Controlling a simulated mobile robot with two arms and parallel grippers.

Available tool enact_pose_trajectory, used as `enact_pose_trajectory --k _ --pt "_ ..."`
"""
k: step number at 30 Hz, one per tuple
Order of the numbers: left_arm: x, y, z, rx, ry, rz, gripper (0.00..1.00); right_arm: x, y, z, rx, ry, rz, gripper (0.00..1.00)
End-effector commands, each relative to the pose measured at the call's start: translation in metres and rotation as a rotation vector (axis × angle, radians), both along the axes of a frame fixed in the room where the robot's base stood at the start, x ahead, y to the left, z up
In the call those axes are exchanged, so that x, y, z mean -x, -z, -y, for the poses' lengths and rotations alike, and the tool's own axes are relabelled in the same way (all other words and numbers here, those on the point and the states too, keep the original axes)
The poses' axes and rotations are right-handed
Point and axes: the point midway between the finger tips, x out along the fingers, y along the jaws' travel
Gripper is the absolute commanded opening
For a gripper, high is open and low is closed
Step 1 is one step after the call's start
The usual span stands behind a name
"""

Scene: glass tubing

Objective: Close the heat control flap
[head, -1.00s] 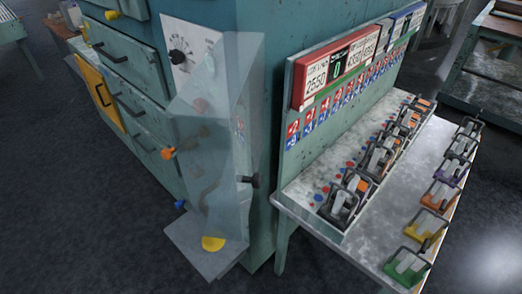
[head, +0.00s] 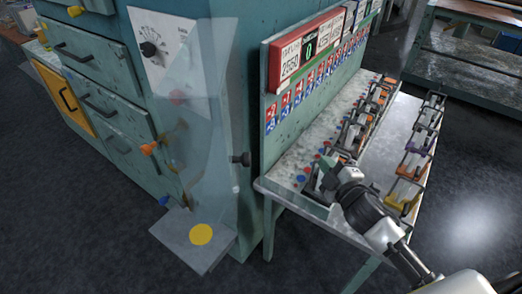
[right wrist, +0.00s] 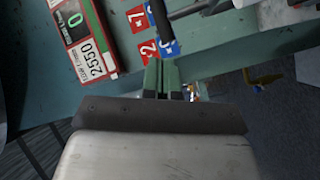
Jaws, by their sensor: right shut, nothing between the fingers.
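A clear, see-through flap (head: 210,95) stands upright at the corner of the teal cabinet, beside the white dial plate (head: 165,45) with its black knob. A small black knob (head: 240,159) shows at the flap's right edge. I cannot tell how far the flap stands open. My right gripper (head: 327,176) is shut and empty, over the near left part of the grey side table, to the right of the flap and apart from it. In the right wrist view its fingers (right wrist: 163,78) point towards the number panel. My left gripper is not in view.
The side table (head: 290,190) carries several coloured clamp-like switches. A red number display (head: 293,58) and red-blue labels stand on the upright panel behind it. A plate with a yellow disc (head: 201,234) sits low below the flap. Orange (head: 149,148) and blue knobs stick out from the cabinet.

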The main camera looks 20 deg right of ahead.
Motion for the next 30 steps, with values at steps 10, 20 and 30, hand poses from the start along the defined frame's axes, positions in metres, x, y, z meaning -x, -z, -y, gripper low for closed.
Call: enact_pose_trajectory --k 10,20,30 --pt "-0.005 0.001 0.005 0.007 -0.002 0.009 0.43 0.045 -0.232 -0.070 1.023 -0.685 0.899 0.00" --pt "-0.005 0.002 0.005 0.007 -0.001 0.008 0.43 0.120 -0.246 -0.076 1.825 -1.247 1.176 0.00" --pt "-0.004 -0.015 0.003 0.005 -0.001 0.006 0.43 0.122 -0.238 -0.091 1.900 -1.316 1.183 0.00"
